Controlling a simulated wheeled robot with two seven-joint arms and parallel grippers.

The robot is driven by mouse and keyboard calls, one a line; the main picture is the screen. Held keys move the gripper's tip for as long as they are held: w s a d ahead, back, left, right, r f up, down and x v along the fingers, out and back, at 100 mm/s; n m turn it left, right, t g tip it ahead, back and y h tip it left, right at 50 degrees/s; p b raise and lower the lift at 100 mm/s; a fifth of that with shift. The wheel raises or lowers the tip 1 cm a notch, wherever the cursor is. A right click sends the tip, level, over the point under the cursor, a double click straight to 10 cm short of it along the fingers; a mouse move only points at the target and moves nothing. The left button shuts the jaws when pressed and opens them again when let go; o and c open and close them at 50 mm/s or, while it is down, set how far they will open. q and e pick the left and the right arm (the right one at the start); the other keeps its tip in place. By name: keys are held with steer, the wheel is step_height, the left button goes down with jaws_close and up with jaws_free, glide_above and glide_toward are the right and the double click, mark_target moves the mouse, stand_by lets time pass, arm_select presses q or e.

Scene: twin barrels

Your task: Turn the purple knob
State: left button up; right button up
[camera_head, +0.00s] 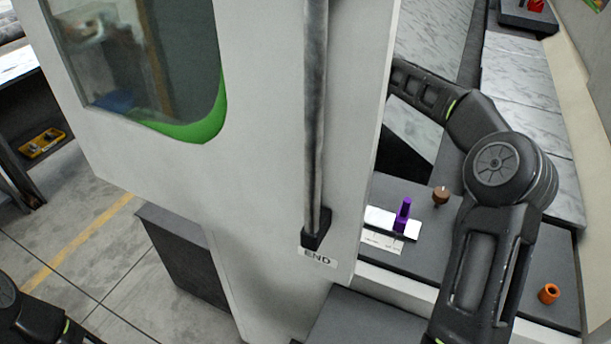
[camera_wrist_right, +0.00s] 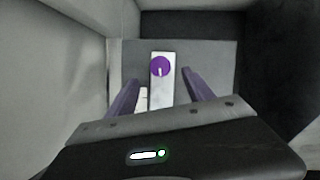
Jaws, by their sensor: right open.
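The purple knob (camera_wrist_right: 161,66) is round with a pale mark on its lower part. It sits on a white plate (camera_wrist_right: 161,95) on a grey panel in the right wrist view. My right gripper (camera_wrist_right: 160,84) is open. Its two fingers are spread to either side of the plate, with the knob ahead between them; no contact shows. My left gripper is out of view.
The white door (camera_head: 265,200) with a long dark handle (camera_head: 314,120) and an "END" label fills the head view's middle. A brown knob (camera_head: 440,196) and an orange knob (camera_head: 548,293) stand on the grey surface. Walls close in at left in the wrist view.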

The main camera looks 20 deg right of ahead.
steer(key=shift+d, duration=0.1)
steer(key=shift+f, duration=0.1)
steer(key=shift+p+x, duration=0.7)
steer(key=shift+x, duration=3.15)
steer(key=shift+c, duration=0.5)
jaws_close()
